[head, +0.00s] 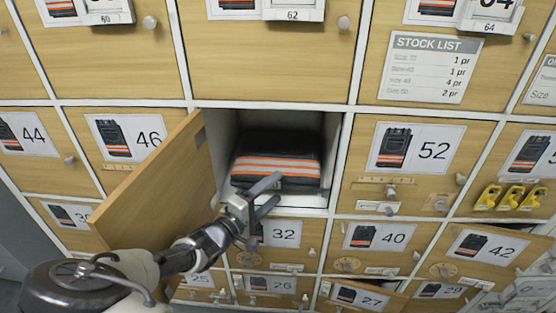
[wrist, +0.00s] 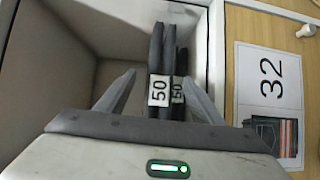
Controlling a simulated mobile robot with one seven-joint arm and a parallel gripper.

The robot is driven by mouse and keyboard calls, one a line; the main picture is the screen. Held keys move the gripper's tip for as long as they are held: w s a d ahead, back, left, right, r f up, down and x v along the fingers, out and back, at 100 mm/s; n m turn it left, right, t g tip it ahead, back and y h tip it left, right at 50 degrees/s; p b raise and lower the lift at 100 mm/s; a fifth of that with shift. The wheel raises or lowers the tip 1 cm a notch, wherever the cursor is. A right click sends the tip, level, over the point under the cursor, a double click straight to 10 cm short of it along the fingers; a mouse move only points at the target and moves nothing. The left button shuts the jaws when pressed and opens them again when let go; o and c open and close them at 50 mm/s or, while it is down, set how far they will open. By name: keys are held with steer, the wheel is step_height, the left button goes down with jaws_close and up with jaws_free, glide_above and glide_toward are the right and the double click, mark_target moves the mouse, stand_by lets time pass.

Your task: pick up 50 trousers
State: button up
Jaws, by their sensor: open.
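Dark folded trousers (head: 278,145) with orange stripes lie in the open locker between doors 46 and 52. In the wrist view two dark folded pieces show edge-on: one trousers (wrist: 161,55) with a white tag reading 50, and a second one (wrist: 181,62) beside it, its partly covered tag also seeming to read 50. My gripper (head: 272,188) is open at the front of the locker. In the wrist view my gripper's fingers (wrist: 158,80) stand on either side of the folded edges. Whether they touch the cloth I cannot tell.
The locker's wooden door (head: 160,190) stands open on the left, close to my arm. Door 52 (head: 405,160) is shut on the right, and door 32 (head: 283,235) lies below. Yellow padlocks (head: 512,197) hang at the right. The locker's left side is empty in the wrist view.

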mark_target(278, 156)
steer(key=shift+w+a+f+n+t+y, duration=0.15)
steer(key=shift+a+n+t, duration=0.1)
steer(key=shift+a, duration=0.15)
steer(key=shift+w+a+f+n+t+y, duration=0.1)
steer(key=shift+a+f+n+t+y, duration=0.05)
steer(key=shift+a+t, duration=0.15)
steer(key=shift+w+a, duration=0.2)
steer(key=b+x, duration=0.2)
steer(key=x, duration=0.5)
steer(key=shift+d+r, duration=0.1)
steer(key=shift+r, duration=0.1)
jaws_close()
steer(key=shift+r, duration=0.15)
